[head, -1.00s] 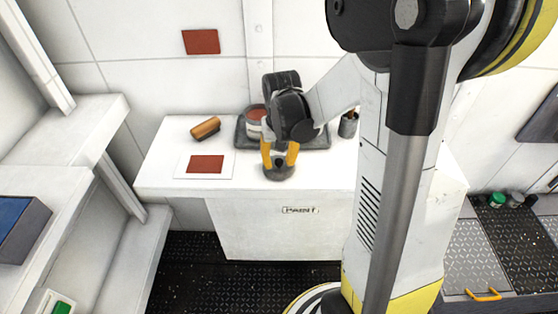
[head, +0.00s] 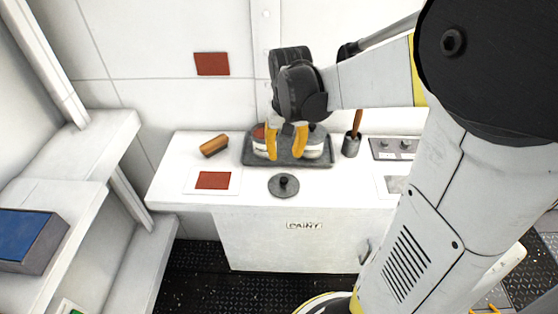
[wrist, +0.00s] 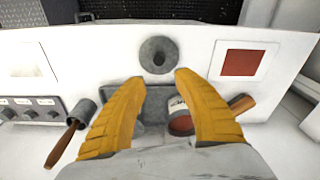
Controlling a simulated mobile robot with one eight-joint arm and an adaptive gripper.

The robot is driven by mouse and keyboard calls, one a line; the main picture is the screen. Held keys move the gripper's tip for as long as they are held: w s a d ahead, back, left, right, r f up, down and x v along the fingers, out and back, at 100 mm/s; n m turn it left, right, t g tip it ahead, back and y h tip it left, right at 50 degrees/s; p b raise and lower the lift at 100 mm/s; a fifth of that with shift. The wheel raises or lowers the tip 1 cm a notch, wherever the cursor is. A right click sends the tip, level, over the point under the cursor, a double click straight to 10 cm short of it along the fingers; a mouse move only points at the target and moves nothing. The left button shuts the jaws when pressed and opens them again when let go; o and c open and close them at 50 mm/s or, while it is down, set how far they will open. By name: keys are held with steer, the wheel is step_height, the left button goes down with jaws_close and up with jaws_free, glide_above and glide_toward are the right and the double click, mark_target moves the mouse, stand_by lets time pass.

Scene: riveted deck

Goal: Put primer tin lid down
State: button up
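The primer tin lid (head: 283,186), a grey disc with a dark knob, lies flat on the white counter near its front edge. In the wrist view the lid (wrist: 158,55) shows whole, beyond my fingertips. My gripper (head: 285,153) has yellow fingers spread apart with nothing between them. It hangs behind the lid, over the dark tray (head: 280,162), clear of the lid. An open tin with red paint (wrist: 180,124) stands on the tray. A second pale tin (head: 315,148) stands on its right, partly hidden by my gripper.
A wooden-backed brush (head: 214,145) and a red sample card (head: 212,181) lie left of the tray. A grey cup (head: 351,145) with a wooden handle and a knobbed panel (head: 392,147) stand right. Counter beside the lid is bare.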

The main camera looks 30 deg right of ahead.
steer(key=s+a+r+n+t, duration=0.4)
steer(key=s+a+r+t, duration=0.2)
steer(key=s+a, duration=0.3)
steer(key=shift+s+a+n, duration=0.3)
steer(key=shift+s+a, duration=0.1)
steer(key=shift+a, duration=1.55)
